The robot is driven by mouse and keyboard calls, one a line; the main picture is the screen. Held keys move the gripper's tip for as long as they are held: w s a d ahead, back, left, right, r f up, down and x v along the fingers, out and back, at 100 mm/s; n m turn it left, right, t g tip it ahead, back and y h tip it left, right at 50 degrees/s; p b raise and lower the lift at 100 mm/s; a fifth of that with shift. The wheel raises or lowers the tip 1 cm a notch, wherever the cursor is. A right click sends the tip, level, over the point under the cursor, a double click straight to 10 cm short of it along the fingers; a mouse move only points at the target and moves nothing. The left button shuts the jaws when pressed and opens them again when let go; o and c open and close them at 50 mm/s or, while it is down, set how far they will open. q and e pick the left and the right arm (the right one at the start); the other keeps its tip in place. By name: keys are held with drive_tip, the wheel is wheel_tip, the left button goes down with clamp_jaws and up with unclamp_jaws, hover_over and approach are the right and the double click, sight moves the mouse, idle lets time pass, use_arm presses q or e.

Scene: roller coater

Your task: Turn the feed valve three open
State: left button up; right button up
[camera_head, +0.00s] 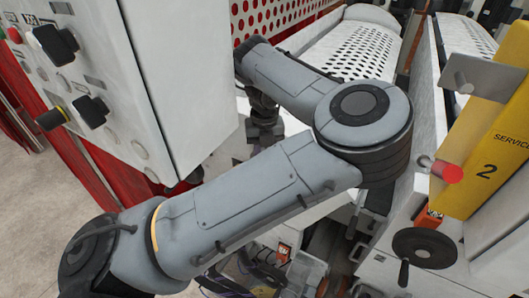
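My grey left arm crosses the view from the lower left and bends back at its elbow. A dark wrist or gripper part (263,108) hangs below the far end of its forearm, partly behind the arm. Its fingertips are hidden, so I cannot tell whether it is open or holds anything. My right gripper is not in view. No valve is readable as feed valve three. A black handwheel (425,248) with a crank handle stands at the lower right. Small parts with orange labels and cables (283,252) show below the arm, partly hidden.
A white control cabinet (190,80) with black knobs (55,44) fills the upper left. A yellow plate (487,160) reads "SERVICE 2", beside a red-capped knob (447,172). White perforated covers (360,48) lie behind my elbow. Bare floor (35,215) shows at the left.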

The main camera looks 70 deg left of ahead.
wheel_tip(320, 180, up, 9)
drive_tip(key=p, duration=0.9)
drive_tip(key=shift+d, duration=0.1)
